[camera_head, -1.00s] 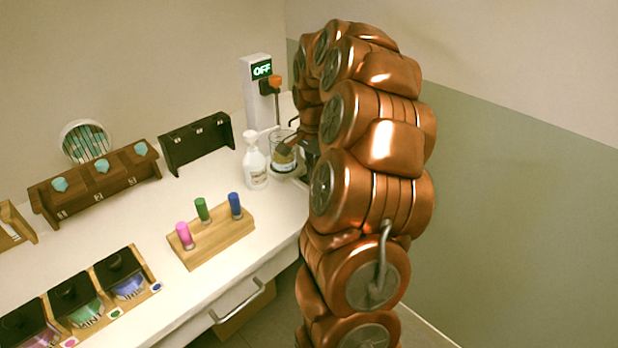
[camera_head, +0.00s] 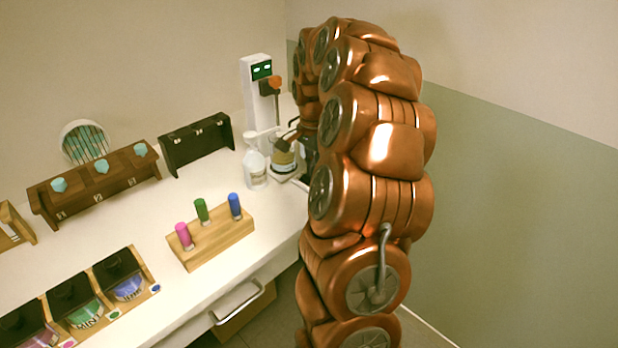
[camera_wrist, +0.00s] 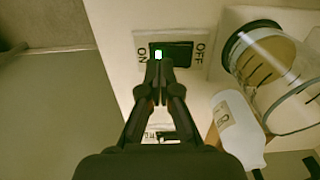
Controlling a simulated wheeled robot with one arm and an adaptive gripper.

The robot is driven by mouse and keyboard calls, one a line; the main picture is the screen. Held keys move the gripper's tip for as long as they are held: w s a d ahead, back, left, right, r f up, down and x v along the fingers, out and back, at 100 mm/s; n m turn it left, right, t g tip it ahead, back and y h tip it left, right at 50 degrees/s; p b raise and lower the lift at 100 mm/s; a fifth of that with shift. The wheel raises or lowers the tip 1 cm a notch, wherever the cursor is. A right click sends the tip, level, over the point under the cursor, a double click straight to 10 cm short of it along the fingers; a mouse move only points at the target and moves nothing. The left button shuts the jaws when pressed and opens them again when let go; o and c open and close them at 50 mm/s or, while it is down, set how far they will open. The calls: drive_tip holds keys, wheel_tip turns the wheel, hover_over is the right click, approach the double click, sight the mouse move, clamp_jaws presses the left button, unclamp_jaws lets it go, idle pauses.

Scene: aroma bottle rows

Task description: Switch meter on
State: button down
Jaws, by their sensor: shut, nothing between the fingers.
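The meter is a white tower (camera_head: 256,100) at the far end of the counter, its small dark display (camera_head: 262,70) showing two short pale marks. In the wrist view a dark switch (camera_wrist: 181,50) sits in a pale plate, ON printed at its left end and OFF at its right. A small pale-green light shows near the ON end. My gripper (camera_wrist: 159,65) is shut and empty, its fingertips at the switch's lower edge on the ON side. I cannot tell whether they touch it. In the head view my arm mostly hides the gripper.
A glass beaker (camera_wrist: 285,85) and a white bottle (camera_wrist: 236,130) stand close right of the gripper. In the head view a wooden block (camera_head: 222,242) holds pink, green and blue vials. Dark racks stand along the wall. The counter between is clear.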

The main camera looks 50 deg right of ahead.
drive_tip(key=shift+r, duration=2.65)
drive_tip(key=shift+a, duration=0.1)
drive_tip(key=s+a+r+n+p, duration=0.1)
drive_tip(key=s+a+n, duration=0.25)
drive_tip(key=a, duration=0.65)
drive_tip(key=s+a+r+n, duration=0.15)
drive_tip(key=a+n, duration=0.35)
drive_tip(key=a, duration=0.5)
drive_tip(key=s+a+f+n+g, duration=0.1)
drive_tip(key=s+a+f+n, duration=0.1)
drive_tip(key=s+a+n, duration=0.3)
drive_tip(key=s+a+f+n+p, duration=0.1)
drive_tip(key=s+a+f+n, duration=0.2)
drive_tip(key=s+a, duration=0.4)
drive_tip(key=s+n, duration=0.1)
drive_tip(key=s, duration=0.5)
drive_tip(key=shift+s+a+n+g, duration=0.2)
drive_tip(key=shift+s+n+g, duration=0.15)
drive_tip(key=shift+s+g, duration=0.05)
